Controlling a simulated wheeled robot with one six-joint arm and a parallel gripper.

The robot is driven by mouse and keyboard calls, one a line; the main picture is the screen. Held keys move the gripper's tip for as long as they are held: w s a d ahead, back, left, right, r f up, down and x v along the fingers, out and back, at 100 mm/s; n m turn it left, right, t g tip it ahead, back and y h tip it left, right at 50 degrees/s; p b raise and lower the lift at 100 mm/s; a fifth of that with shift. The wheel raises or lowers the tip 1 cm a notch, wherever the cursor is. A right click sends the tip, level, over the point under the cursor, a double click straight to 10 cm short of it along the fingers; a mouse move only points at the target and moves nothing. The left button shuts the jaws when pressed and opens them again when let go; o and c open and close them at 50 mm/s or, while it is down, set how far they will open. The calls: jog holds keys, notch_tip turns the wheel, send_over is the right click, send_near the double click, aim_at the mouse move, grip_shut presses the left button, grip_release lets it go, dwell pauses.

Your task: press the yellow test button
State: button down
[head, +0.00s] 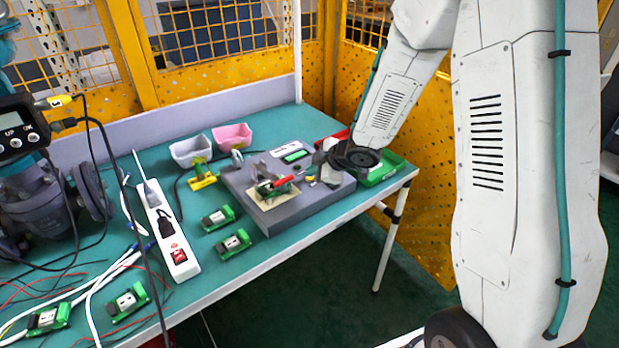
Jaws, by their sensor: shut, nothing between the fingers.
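A grey block (335,193) on the teal bench carries a small device with a red part and a cream plate (272,196). A small yellow spot (310,179) shows on the block's top, right of that device. It may be the test button, but it is too small to be sure. My gripper (322,170) is shut and empty, low over the right part of the block, close beside the yellow spot. I cannot tell whether it touches anything. My wrist hides part of the block's right side.
A grey bin (190,151), a pink bin (232,137) and a yellow stand (203,174) are behind and left of the block. A green tray (392,167) lies behind my wrist. A power strip (167,229), green modules (234,243) and cables occupy the left. Yellow mesh fencing (405,130) borders the bench.

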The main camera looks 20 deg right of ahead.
aim_at(314, 181)
jog(key=shift+r, duration=0.55)
notch_tip(314, 181, up, 5)
dwell(0.4)
dwell(0.6)
